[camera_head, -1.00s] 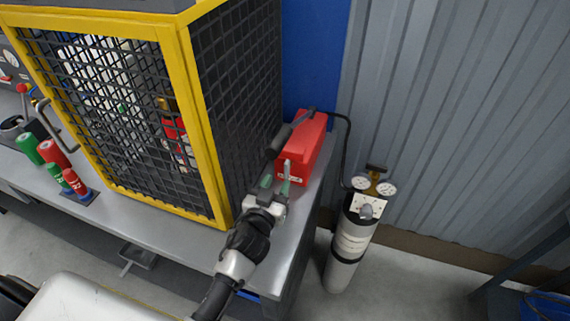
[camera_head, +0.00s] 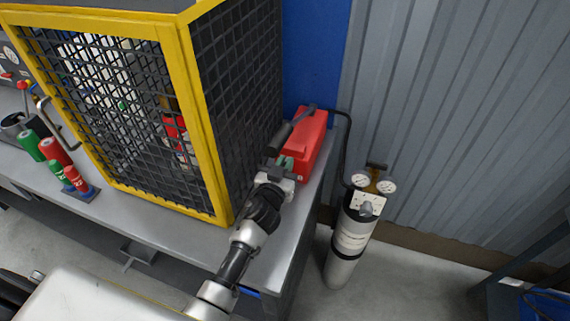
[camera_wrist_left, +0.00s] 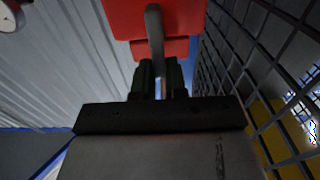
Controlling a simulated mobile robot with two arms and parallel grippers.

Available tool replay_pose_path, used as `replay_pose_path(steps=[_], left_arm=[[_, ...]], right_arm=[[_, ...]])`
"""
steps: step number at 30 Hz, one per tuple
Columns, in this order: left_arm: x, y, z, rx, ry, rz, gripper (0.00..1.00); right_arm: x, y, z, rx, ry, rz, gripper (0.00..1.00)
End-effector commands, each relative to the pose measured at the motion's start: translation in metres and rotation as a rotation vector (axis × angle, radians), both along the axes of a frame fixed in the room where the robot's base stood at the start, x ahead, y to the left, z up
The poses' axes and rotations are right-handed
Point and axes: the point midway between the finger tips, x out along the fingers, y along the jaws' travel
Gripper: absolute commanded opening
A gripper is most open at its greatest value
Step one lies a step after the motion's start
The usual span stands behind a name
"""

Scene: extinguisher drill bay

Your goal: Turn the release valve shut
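The red box (camera_head: 309,142) stands at the back right of the workbench, and its grey upright lever, which looks like the release valve, shows in the left wrist view (camera_wrist_left: 154,28). My left gripper (camera_head: 284,163) is at the front face of the red box. In the left wrist view its two dark fingers (camera_wrist_left: 160,82) stand apart, with the lower end of the lever in line with the gap between them. I cannot tell whether they touch it. My right gripper is not in view.
The yellow-framed mesh cage (camera_head: 215,130) stands close to the left of my arm. A gas cylinder (camera_head: 349,240) with gauges stands on the floor to the right, joined by a black hose (camera_head: 348,135). Red and green canisters (camera_head: 54,152) stand on the workbench (camera_head: 150,208) at left.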

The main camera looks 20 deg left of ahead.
Motion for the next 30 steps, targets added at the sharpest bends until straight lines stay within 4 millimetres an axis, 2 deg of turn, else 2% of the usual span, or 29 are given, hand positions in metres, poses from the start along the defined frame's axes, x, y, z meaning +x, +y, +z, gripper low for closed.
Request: replay_pose_path(steps=[14,30], left_arm=[[0.000,-0.002,-0.001,0.078,-0.004,-0.001,0.00],[-0.001,-0.015,-0.006,0.536,-0.019,-0.001,0.00]], right_arm=[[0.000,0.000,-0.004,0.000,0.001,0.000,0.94],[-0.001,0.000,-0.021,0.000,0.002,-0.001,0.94]])
